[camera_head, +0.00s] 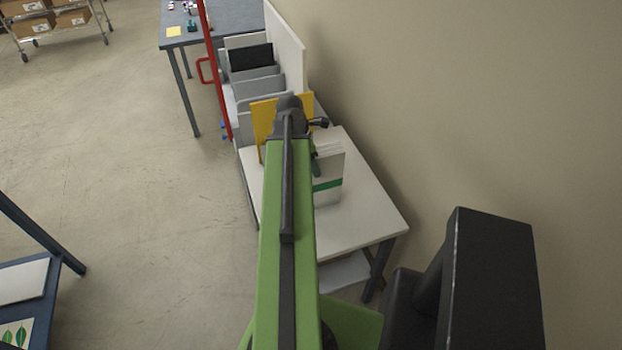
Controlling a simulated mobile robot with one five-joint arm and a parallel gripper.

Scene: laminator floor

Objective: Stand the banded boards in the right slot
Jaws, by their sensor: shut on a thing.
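The banded boards (329,192) are a white upright stack with a green band around the lower part. They are at the near end of the white table, to the right of my arm; I cannot tell whether they touch the tabletop. My gripper (316,160) is shut on their upper left side, its fingers partly hidden by my arm. A grey slotted rack (262,88) stands beyond, with several upright dividers. A black board (251,58) stands in one far slot. A yellow panel (263,117) stands at the rack's near end, partly behind my arm.
The white table (362,212) is bare to the right of and in front of the boards. A wall runs close along its right. A red post (212,70) rises left of the rack, and a grey-blue table (232,17) stands behind. Open floor lies left.

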